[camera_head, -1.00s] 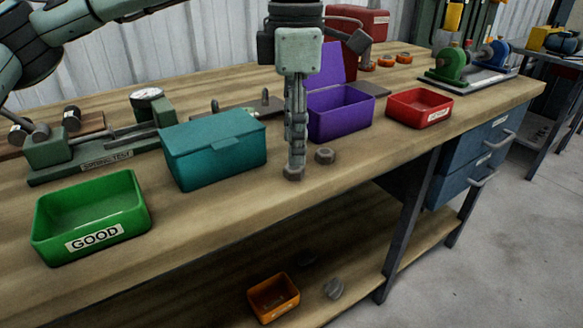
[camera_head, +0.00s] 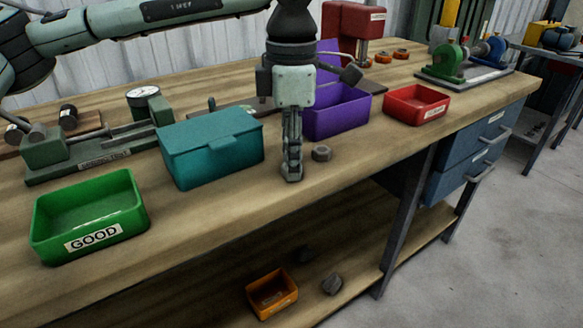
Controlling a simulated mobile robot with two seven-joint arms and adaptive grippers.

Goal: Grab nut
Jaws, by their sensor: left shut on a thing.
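My left gripper (camera_head: 292,174) reaches straight down to the wooden bench near its front edge, between the teal box and the purple box. Its fingers are shut on a grey nut at bench level. The fingers cover most of that nut, and I cannot tell whether it still touches the bench top. A second grey hex nut (camera_head: 321,153) lies on the bench just right of the fingers, apart from them. My right gripper is not in view.
A teal lidded box (camera_head: 212,155) stands close left, with the green GOOD bin (camera_head: 88,218) farther left. An open purple box (camera_head: 337,115) is just behind, and a red bin (camera_head: 416,106) is right. An orange bin (camera_head: 271,293) sits on the lower shelf.

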